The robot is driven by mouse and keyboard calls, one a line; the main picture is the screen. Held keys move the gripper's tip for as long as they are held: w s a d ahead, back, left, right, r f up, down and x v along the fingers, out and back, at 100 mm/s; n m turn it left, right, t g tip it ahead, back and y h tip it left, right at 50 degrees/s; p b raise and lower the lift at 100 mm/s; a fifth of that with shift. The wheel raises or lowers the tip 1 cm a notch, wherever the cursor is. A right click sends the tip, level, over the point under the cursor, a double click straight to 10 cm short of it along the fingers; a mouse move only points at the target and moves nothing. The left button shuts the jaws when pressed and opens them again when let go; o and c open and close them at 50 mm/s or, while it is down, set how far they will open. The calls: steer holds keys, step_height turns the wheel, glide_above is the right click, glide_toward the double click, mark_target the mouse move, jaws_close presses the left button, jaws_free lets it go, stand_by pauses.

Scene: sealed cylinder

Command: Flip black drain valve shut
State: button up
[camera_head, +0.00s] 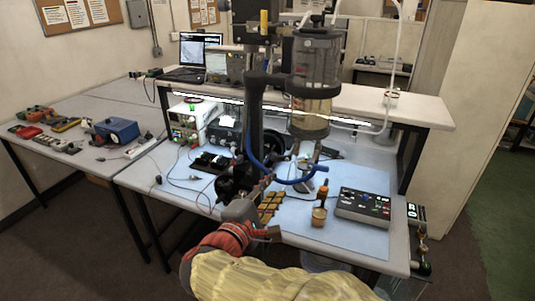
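A clear sealed cylinder (316,60) with an amber lower part (310,112) is mounted upright beside a dark post above the bench. A pale fitting (306,150) shows below it. A blue hose (310,181) curves beneath it. I cannot make out the black drain valve for certain, nor its position. My arm, in a yellow and red cover, reaches in from the bottom. My gripper (258,208) is over the front of the bench, left of and below the cylinder. Its fingers are small and blend with dark parts around them, so their opening and any contact are unclear.
A rounded black object (234,182) is close to my gripper. An orange-topped bottle (320,207) and a grey control box (363,205) stand to the right on the blue mat (352,238). Instruments (190,120) and loose cables lie at the left. The mat's front right is clear.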

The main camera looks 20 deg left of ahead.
mark_target(277, 160)
steer(key=shift+t+y, duration=0.4)
steer(key=shift+t, duration=0.4)
steer(key=w+r, duration=0.1)
steer(key=w, duration=0.1)
steer(key=w+r, duration=0.1)
steer(key=w, duration=0.2)
steer(key=w+a+r, duration=0.1)
steer(key=w+r, duration=0.1)
steer(key=w, duration=0.1)
steer(key=shift+d, duration=0.1)
steer(key=shift+c, duration=0.2)
steer(key=c, duration=0.7)
jaws_close()
